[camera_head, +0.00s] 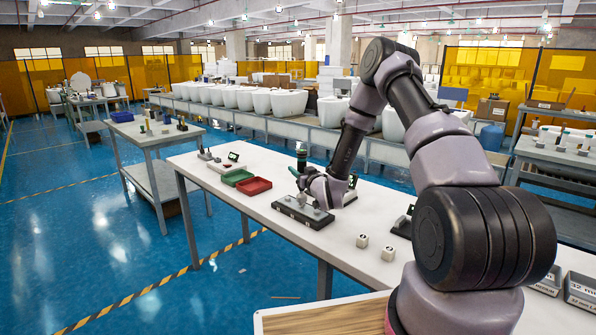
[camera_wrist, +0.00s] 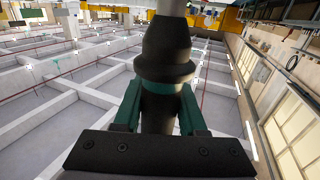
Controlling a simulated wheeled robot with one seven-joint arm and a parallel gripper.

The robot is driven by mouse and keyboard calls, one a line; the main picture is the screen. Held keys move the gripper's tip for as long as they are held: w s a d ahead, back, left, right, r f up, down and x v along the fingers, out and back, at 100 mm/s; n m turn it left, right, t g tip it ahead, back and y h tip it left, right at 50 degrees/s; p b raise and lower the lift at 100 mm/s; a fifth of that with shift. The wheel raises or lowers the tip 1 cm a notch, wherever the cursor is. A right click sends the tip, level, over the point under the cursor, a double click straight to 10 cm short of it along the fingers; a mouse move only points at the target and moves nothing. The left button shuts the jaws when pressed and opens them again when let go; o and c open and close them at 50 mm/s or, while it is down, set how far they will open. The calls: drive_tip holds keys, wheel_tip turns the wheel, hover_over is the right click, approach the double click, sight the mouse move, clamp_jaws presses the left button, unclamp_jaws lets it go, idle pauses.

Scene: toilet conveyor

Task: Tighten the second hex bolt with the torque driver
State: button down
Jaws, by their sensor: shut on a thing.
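The torque driver (camera_head: 301,160) is dark with a green band and stands roughly upright above the white table. My gripper (camera_head: 302,180) is shut on it, and the arm reaches down from the right. In the wrist view the driver's black body (camera_wrist: 165,50) sits between the two green fingers of my gripper (camera_wrist: 158,110). A dark fixture block (camera_head: 302,214) lies on the table just below the gripper, with small light metal parts on it. The hex bolts are too small to tell apart, and the driver's tip is hidden behind the gripper.
A green tray (camera_head: 237,177) and a red tray (camera_head: 254,186) lie left of the fixture. White toilet bowls (camera_head: 289,103) line the conveyor behind.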

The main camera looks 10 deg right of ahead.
drive_tip(key=shift+f, duration=1.2)
idle(1.2)
drive_tip(key=shift+r, duration=0.15)
idle(1.6)
drive_tip(key=shift+r, duration=2.55)
